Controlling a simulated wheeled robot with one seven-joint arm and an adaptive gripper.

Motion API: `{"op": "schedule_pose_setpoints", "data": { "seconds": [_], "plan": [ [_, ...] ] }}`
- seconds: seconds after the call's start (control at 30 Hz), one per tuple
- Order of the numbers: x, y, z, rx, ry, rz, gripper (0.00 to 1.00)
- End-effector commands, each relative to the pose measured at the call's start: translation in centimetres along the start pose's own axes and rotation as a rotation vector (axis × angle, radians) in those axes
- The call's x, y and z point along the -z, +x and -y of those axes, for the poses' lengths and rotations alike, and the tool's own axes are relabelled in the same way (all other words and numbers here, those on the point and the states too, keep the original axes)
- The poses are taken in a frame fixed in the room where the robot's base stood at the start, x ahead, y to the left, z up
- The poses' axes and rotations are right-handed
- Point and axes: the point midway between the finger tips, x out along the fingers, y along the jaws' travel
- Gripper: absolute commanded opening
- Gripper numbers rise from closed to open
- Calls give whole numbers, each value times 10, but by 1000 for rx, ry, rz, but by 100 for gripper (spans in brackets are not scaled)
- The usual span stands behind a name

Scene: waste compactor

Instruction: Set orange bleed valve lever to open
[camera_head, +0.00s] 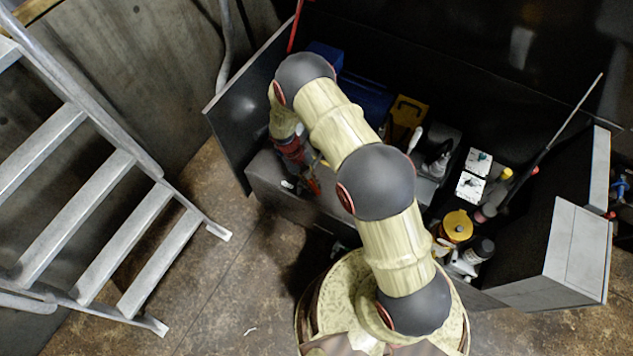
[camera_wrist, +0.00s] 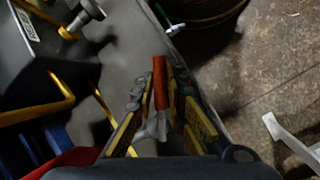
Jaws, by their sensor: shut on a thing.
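The orange lever (camera_wrist: 160,84) shows in the wrist view as a narrow upright bar. It stands between the two fingers of my gripper (camera_wrist: 160,92), with a grey metal piece (camera_wrist: 157,127) at its lower end. My gripper is shut on the lever. In the head view, my gripper (camera_head: 302,172) is at the left end of the dark bench, with a small orange part (camera_head: 313,186) at its tip. The rest of the valve is mostly hidden by my gripper, and I cannot tell the lever's setting.
The bench's tall dark side panel (camera_head: 246,108) stands close to my arm. A yellow box (camera_head: 408,110), a yellow can (camera_head: 457,225) and several bottles crowd the bench. A metal stair (camera_head: 95,190) stands on the left; floor lies clear between.

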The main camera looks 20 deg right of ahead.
Motion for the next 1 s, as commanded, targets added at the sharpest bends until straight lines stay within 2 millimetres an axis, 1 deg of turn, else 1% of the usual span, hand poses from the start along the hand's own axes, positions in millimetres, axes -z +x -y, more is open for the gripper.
{"op": "schedule_pose_setpoints", "data": {
  "seconds": [0.27,0.6,0.8,1.0],
  "plan": [
    [3,-5,17,100,240,51,0],
    [11,-13,36,221,531,113,0],
    [17,-17,44,284,683,146,0],
    [23,-21,50,333,799,171,0]
  ]
}}
